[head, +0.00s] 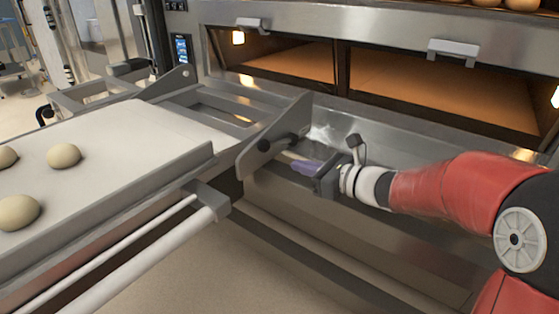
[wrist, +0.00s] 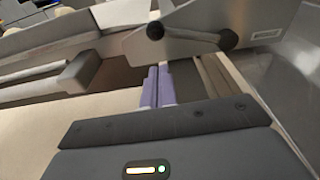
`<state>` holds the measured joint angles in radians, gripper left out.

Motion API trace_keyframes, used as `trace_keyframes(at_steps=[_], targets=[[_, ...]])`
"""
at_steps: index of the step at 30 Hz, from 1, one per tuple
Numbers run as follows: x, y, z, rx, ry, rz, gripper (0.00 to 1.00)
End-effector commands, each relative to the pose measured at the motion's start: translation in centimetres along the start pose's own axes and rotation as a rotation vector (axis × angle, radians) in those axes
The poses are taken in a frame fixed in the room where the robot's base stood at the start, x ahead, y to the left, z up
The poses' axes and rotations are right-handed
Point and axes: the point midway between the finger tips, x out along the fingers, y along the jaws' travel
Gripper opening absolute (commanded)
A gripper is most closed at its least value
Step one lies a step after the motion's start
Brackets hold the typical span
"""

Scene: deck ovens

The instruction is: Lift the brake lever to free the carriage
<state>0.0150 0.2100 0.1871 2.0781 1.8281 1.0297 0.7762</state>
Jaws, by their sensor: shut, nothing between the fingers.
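In the head view the lever (head: 283,141) sits on the plate at the carriage's front right corner. The carriage (head: 130,125) is a pale belt loader with dough balls on it. My gripper (head: 292,160) is shut and empty, its purple fingers pointing at the plate. In the wrist view the fingertips (wrist: 158,72) appear just below the lever; contact cannot be told.
The deck oven (head: 375,75) stands behind, with a lit, open-looking chamber and a steel ledge. A grey bar with a rail (head: 205,205) sticks out left of my gripper. Dough balls (head: 64,156) lie on the belt at left. Floor shows below.

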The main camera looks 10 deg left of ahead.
Motion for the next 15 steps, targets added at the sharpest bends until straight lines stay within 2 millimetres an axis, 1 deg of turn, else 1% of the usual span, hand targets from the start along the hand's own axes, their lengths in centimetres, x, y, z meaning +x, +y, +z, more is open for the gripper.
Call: trace_keyframes(at_steps=[5,12,15], targets=[[2.5,0.1,-0.1,0.0,0.0,0.005,0.0],[6.9,0.1,-0.1,0.0,0.001,0.004,0.0],[8.3,0.1,-0.1,-0.001,0.0,0.004,0.0]])
